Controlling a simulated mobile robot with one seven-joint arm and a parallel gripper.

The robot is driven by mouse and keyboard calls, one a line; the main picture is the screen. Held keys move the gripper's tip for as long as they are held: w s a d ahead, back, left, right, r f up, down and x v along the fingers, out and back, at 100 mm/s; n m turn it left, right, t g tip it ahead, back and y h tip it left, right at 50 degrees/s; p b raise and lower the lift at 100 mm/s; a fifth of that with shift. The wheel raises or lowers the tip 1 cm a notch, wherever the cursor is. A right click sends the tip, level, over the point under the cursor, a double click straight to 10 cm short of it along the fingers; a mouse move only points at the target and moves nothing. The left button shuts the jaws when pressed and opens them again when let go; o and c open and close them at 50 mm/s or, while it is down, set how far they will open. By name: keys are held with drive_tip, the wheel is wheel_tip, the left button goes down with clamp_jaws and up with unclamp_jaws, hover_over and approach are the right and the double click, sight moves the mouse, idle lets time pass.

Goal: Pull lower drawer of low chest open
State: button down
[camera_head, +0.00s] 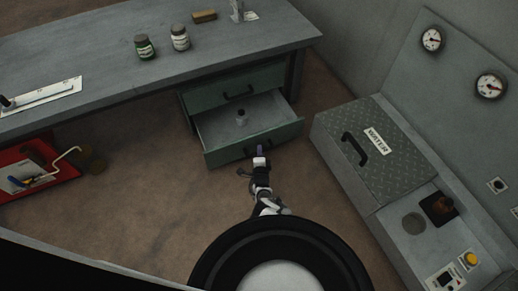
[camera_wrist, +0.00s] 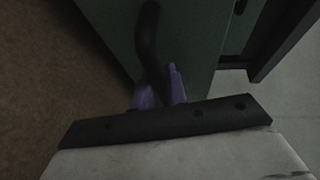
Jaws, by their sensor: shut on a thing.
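The low chest is green and stands under the grey workbench. Its lower drawer (camera_head: 255,138) is pulled out, and I see its pale grey inside from above. The upper drawer (camera_head: 222,92) is shut, with a dark handle. My gripper (camera_head: 260,152) is at the front of the lower drawer, shut on its dark handle. In the wrist view the purple fingers (camera_wrist: 159,92) sit on either side of the dark curved handle (camera_wrist: 149,38), against the green drawer front (camera_wrist: 195,45).
The workbench (camera_head: 110,50) carries two jars (camera_head: 180,38) and a brown block (camera_head: 204,16). A red tray (camera_head: 70,185) with tools lies at the left. A metal box marked WATER (camera_head: 370,165) stands close at the right. Brown floor (camera_head: 130,225) is clear left of my arm.

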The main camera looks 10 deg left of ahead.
drive_tip(key=shift+s+d+p, duration=0.5)
drive_tip(key=shift+s+d, duration=0.3)
drive_tip(key=shift+s, duration=0.25)
drive_tip(key=c, duration=1.4)
unclamp_jaws()
drive_tip(key=shift+s, duration=0.1)
